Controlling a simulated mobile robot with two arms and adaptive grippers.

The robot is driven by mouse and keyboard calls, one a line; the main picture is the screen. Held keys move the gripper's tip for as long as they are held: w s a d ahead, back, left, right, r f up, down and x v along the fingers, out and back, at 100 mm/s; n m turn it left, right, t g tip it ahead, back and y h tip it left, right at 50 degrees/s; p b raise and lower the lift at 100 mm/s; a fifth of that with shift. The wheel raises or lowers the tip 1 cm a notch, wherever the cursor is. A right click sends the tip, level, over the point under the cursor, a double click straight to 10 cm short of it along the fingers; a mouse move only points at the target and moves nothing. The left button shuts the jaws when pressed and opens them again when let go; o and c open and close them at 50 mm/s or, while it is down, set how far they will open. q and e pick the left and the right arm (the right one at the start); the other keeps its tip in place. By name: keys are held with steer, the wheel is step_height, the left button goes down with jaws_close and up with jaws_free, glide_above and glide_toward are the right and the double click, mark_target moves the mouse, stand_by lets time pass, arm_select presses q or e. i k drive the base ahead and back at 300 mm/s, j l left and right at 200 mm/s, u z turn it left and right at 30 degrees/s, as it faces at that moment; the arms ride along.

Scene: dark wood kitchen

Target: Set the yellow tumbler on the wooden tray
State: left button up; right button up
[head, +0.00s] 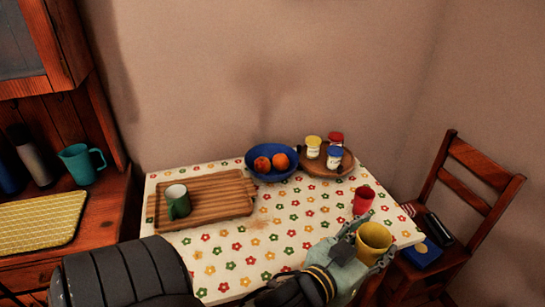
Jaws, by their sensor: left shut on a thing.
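The yellow tumbler (373,243) is in my left gripper (364,248), near the table's front right edge. The gripper is shut on it, and the tumbler's open mouth faces up toward the camera. Part of its side is hidden by the gripper. The rectangular wooden tray (228,202) lies on the left part of the table, to the left of and beyond the gripper. A green mug with a white inside (177,201) stands on the tray's left part; the tray's right part is bare. My right gripper is not in view.
On the flowered table (240,262) are a blue bowl (262,173) with oranges, a round wooden board (313,167) with several jars, and a red mug (363,200) just beyond the gripper. A wooden chair (470,185) stands right. A counter with a teal mug (80,165) is left.

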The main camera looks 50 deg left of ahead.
mark_target(224, 196)
steer(key=i+l+u, duration=0.2)
steer(key=i, duration=1)
steer(key=u, duration=1.6)
